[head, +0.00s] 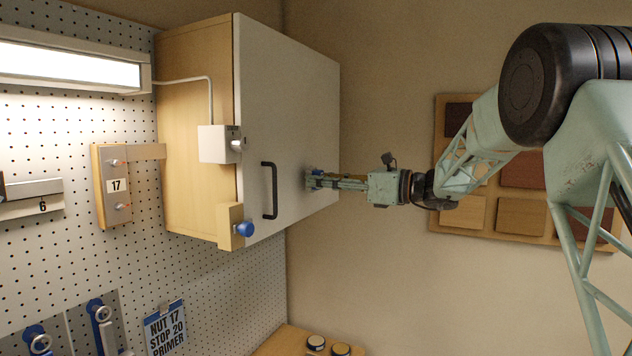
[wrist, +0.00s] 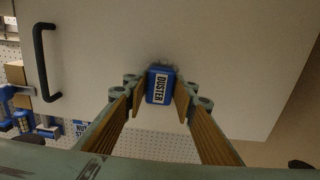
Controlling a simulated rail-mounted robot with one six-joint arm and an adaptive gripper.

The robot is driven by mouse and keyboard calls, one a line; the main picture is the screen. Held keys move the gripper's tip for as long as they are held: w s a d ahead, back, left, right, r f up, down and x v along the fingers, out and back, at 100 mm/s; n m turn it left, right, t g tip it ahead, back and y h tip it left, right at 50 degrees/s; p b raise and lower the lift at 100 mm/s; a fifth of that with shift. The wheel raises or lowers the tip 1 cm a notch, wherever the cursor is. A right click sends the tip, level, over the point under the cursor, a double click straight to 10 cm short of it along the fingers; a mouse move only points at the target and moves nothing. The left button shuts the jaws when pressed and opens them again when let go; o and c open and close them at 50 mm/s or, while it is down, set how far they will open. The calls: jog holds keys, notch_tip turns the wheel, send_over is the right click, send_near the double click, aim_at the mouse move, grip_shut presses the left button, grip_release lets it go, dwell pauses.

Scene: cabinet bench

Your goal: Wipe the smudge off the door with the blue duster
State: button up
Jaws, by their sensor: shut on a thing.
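The white cabinet door (head: 291,120) has a black handle (head: 268,190) and also fills much of the wrist view (wrist: 215,50). My gripper (head: 318,181) is at the door's lower right part, to the right of the handle. In the wrist view its two fingers (wrist: 160,98) are shut on the blue duster (wrist: 161,95), whose label reads DUSTER. The duster is at the door face; I cannot tell if it touches. A dark grey smudge (wrist: 160,67) shows on the door just above the duster, and the duster may hide part of it.
A blue knob (head: 244,230) on a wooden block sits at the door's lower left corner. A white box (head: 218,144) with a cable is on the cabinet side. A board of wood samples (head: 463,213) hangs behind my arm. Jars (head: 316,342) stand on the bench below.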

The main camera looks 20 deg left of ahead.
jog(key=shift+s+d, duration=0.2)
jog(key=shift+d, duration=1.75)
jog(key=shift+d, duration=0.1)
jog(key=shift+s+d, duration=0.15)
jog(key=shift+d, duration=1.25)
